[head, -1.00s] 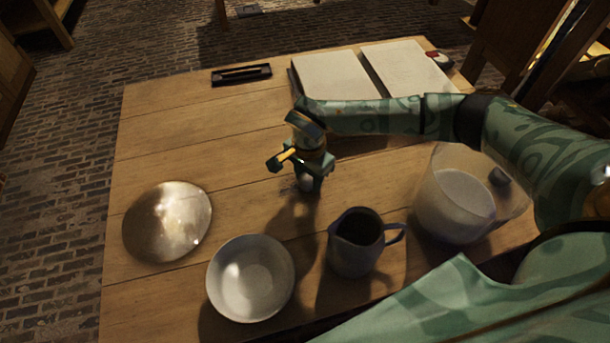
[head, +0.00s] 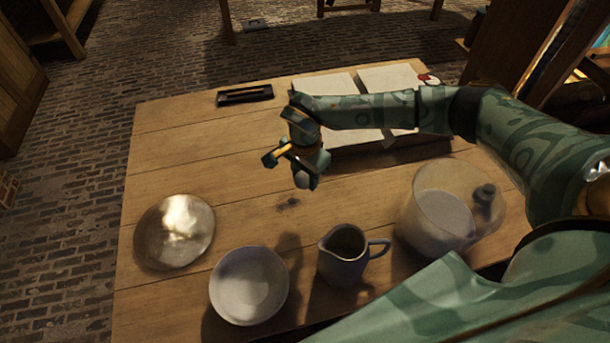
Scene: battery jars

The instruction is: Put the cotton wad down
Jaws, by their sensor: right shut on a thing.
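My right gripper (head: 303,178) hangs over the middle of the table (head: 190,140). The fingers hide part of the wad. The wad appears to be above the wood, just beyond a dark mark on the table. My left gripper is not in view.
At the front stand a white bowl (head: 248,288), a grey jug (head: 341,262) and a large clear jar (head: 437,212). A shiny round dish (head: 174,231) lies at the left. A black tray (head: 245,95) and an open book (head: 330,88) lie at the back. The left middle is clear.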

